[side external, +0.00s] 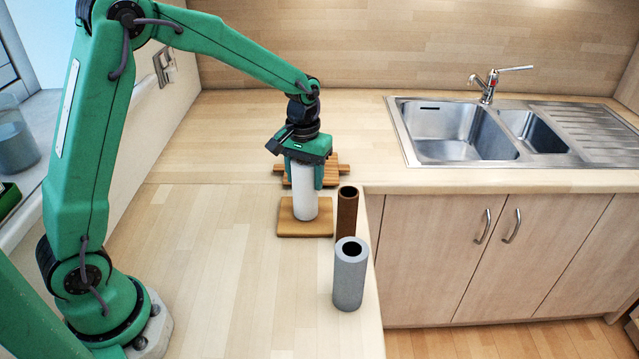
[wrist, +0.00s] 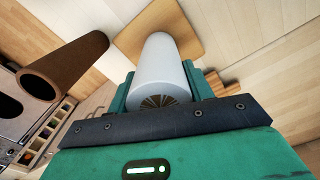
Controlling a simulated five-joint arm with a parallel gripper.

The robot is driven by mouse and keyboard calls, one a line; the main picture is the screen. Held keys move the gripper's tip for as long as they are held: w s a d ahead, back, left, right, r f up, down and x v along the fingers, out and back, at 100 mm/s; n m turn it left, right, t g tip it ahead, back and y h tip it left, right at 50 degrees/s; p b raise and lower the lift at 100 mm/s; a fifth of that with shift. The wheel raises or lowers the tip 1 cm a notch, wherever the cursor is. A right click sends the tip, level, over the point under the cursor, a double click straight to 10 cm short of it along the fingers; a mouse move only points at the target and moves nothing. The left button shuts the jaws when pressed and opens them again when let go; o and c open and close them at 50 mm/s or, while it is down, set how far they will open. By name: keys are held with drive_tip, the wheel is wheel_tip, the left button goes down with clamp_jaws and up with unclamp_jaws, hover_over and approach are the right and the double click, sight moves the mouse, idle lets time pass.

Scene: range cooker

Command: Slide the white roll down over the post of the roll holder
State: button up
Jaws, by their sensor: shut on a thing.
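The white roll (side external: 305,203) stands upright between the fingers of my gripper (side external: 305,174), which is shut on its upper part. In the wrist view the roll (wrist: 164,62) lies between both green fingers (wrist: 161,88), and its near end shows a dark ribbed opening. The roll holder's square wooden base (side external: 287,228) is directly under the roll; it also shows in the wrist view (wrist: 190,40). The roll's lower end appears at or very near the base. The post is not visible; I cannot tell how far the roll is around it.
A brown tube (side external: 347,215) stands close to the right of the base, and a grey tube (side external: 349,280) stands nearer the counter's front edge. A wooden rack-like object (side external: 338,172) is behind my gripper. The sink (side external: 460,135) is at the back right. Counter to the left is clear.

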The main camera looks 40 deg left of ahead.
drive_tip(key=shift+f, duration=0.1)
drive_tip(key=o, duration=0.8)
drive_tip(key=shift+c, duration=0.2)
wheel_tip(320, 180, up, 11)
idle(1.2)
idle(0.4)
